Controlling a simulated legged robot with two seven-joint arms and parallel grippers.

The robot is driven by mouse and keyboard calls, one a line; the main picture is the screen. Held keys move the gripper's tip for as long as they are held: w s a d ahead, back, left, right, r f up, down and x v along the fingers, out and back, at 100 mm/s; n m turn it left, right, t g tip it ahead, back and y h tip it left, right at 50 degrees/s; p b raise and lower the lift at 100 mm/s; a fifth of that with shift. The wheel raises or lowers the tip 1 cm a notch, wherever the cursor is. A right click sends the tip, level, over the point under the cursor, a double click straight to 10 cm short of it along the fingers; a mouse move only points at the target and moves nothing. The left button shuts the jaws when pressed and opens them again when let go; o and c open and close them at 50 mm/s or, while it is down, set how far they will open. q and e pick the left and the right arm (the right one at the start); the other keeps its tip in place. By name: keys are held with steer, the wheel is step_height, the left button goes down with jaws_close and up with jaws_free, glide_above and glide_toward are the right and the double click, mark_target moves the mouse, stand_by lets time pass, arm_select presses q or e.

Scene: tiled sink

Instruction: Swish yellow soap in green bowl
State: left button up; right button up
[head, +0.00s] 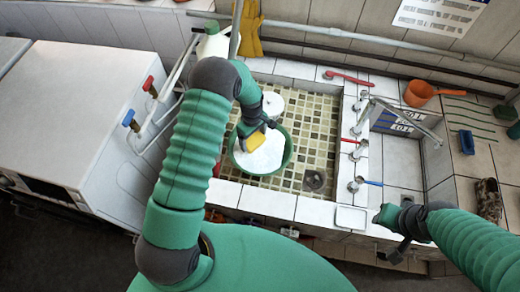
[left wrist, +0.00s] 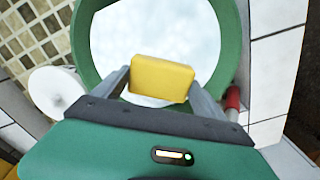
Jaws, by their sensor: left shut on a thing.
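The yellow soap (left wrist: 161,79) is a small block held between the two fingers of my left gripper (left wrist: 162,90). In the head view the soap (head: 256,141) shows over the green bowl, with my left gripper (head: 254,133) at it. The green bowl (head: 289,150) stands in the tiled sink and holds whitish, foamy-looking content. Its green rim (left wrist: 84,45) also shows in the left wrist view. I cannot tell whether the soap touches the content. My right gripper (head: 384,215) is at the front right, outside the sink, away from the bowl; its fingers are unclear.
A white round object (head: 272,104) stands behind the bowl in the sink. The drain (head: 314,179) is right of the bowl. Taps (head: 356,182) line the sink's right wall. An orange dipper (head: 418,93) lies at the back right. A white machine (head: 70,115) stands at left.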

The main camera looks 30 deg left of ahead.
mark_target(253, 140)
arm_select(q)
step_height(253, 140, up, 6)
steer(key=p, duration=0.3)
steer(key=shift+f, duration=0.2)
stand_by(1.0)
